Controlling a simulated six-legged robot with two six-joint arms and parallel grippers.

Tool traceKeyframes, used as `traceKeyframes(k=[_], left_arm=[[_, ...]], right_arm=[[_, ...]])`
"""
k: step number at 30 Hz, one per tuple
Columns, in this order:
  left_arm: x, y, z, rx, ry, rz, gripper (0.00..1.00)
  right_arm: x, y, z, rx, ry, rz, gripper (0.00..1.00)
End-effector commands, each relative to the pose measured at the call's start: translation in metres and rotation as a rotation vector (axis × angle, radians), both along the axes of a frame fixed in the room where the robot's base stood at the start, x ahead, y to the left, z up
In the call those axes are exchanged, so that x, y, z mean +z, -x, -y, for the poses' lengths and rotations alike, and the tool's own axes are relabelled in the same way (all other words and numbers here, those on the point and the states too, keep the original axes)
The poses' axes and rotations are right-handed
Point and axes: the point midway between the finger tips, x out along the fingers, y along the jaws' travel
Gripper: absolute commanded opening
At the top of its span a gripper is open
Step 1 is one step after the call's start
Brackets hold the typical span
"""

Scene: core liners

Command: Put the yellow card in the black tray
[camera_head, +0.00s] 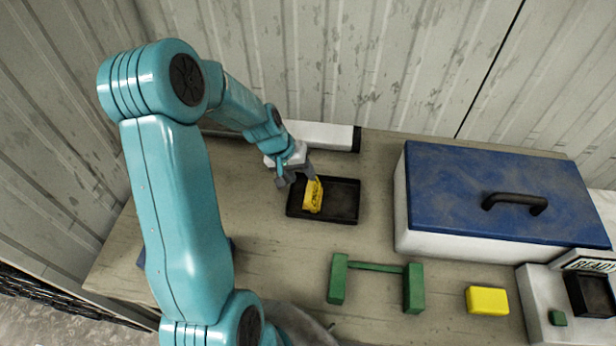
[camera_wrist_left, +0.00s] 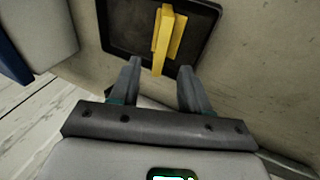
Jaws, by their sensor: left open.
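The yellow card (camera_head: 313,195) is at the left part of the black tray (camera_head: 342,203) on the table. In the left wrist view the yellow card (camera_wrist_left: 168,38) lies within the outline of the black tray (camera_wrist_left: 118,30), with one end over its near rim. My left gripper (camera_head: 300,180) is just above the tray's left end, beside the card. In the left wrist view its two fingers (camera_wrist_left: 158,82) are spread apart, with nothing between the tips, and the card lies just beyond them. Whether the card lies flat is hard to tell. My right gripper is not in view.
A white box with a blue lid (camera_head: 500,195) and black handle stands to the right. A green stand (camera_head: 375,268), a yellow block (camera_head: 487,300) and a white device (camera_head: 540,300) are nearer the front. A white tube (camera_head: 320,135) lies behind the tray, by the wall.

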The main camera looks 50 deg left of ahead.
Motion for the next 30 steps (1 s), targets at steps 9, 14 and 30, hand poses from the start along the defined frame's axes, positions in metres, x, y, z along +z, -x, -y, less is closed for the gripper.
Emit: traceKeyframes(k=[9,14,30], left_arm=[[0.032,0.012,-0.005,-0.002,0.000,0.000,0.47],[0.033,0.012,-0.005,-0.002,0.001,-0.001,0.47],[0.033,0.012,-0.005,-0.002,0.001,-0.001,0.47]], right_arm=[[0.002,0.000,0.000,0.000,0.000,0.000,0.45],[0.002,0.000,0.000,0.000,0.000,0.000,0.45],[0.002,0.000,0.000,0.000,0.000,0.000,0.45]])
